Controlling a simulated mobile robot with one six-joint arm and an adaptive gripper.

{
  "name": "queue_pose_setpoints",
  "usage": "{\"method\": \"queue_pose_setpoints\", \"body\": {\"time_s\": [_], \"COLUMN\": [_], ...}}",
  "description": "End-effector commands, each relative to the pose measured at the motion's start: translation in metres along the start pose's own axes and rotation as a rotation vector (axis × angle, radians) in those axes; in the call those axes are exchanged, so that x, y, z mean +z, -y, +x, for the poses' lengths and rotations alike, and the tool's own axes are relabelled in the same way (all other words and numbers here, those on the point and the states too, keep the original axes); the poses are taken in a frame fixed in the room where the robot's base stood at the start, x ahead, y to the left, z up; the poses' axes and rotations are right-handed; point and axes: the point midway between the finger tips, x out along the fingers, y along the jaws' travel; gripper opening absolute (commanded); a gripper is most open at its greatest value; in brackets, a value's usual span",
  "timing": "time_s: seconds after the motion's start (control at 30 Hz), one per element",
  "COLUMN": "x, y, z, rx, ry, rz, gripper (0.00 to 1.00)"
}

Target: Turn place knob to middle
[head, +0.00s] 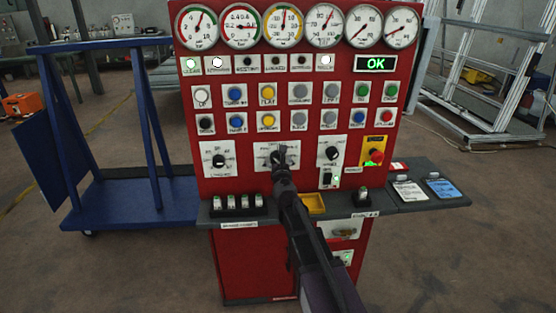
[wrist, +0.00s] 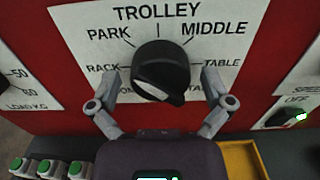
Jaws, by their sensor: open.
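The trolley knob (wrist: 162,62) is black and round-backed, on a white plate marked PARK, MIDDLE, RACK and TABLE. Lower labels are partly hidden. My gripper (wrist: 160,78) is open, one finger on each side of the knob. I cannot tell whether the fingers touch it. In the head view my gripper (head: 281,166) is at the middle plate of the red panel (head: 241,187) and covers much of the knob.
Another knob (head: 219,159) is to the left and one (head: 332,153) to the right. A red emergency button (head: 376,156) is further right. A blue trolley (head: 125,200) stands left.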

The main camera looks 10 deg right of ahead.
Motion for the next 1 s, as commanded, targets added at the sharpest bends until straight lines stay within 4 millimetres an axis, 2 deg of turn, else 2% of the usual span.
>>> {"method": "queue_pose_setpoints", "body": {"time_s": [0.4, 0.63, 0.67, 1.0], "x": [0.0000, 0.0000, 0.0000, 0.0000], "y": [0.0001, 0.0000, 0.0000, 0.0002], "z": [0.0044, 0.0044, 0.0045, 0.0048], "rx": [0.000, 0.000, 0.000, 0.000], "ry": [0.000, 0.000, 0.000, 0.000], "rz": [0.000, 0.000, 0.000, 0.021], "gripper": [1.00, 0.32, 0.29, 0.29]}}
